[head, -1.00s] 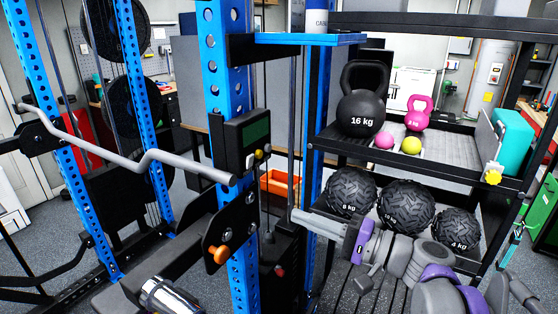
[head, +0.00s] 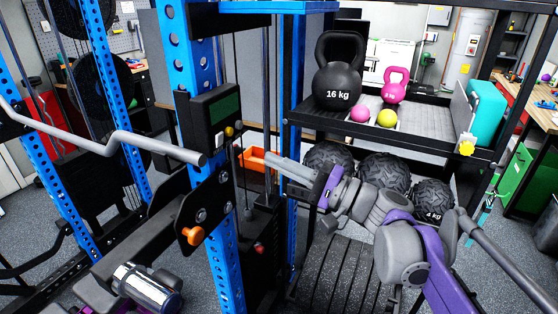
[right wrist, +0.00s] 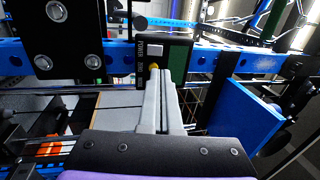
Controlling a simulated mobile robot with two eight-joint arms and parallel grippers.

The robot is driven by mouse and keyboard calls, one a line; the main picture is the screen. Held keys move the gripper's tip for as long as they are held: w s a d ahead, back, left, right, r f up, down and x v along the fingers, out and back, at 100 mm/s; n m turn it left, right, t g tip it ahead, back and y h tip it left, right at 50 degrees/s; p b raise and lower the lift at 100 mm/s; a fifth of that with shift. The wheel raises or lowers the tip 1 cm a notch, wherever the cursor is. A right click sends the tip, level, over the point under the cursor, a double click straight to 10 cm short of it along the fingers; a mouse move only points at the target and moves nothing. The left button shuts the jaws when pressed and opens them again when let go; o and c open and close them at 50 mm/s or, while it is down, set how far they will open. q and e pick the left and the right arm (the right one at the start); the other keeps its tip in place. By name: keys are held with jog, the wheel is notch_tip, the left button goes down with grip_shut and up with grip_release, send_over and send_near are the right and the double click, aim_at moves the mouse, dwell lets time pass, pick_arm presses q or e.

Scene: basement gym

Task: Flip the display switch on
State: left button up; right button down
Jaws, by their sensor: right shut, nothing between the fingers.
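The display unit (head: 213,116) is a black box with a dark green screen, fixed to the blue upright of the rack. A small yellow knob (head: 229,131) shows at its lower edge. In the right wrist view, the unit's green screen (right wrist: 180,55) is next to a POWER label and a pale switch (right wrist: 155,50), with the yellow knob just below it. The switch's on or off position is unclear. My right gripper (head: 268,158) is shut and empty, below and right of the unit. In the wrist view its fingertips (right wrist: 163,73) point toward the switch.
The blue upright (head: 190,70) and grey bar (head: 110,140) stand left of the unit. A black shelf (head: 435,150) with a 16 kg kettlebell (head: 338,85), a pink kettlebell and balls stands right. An orange bin (head: 257,160) is behind. A blue plate (right wrist: 245,115) lies right of my fingers.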

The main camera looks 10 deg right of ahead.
aim_at(221, 136)
jog(key=p+x, duration=0.1)
jog(key=x, duration=0.9)
jog(key=shift+w+a, duration=0.2)
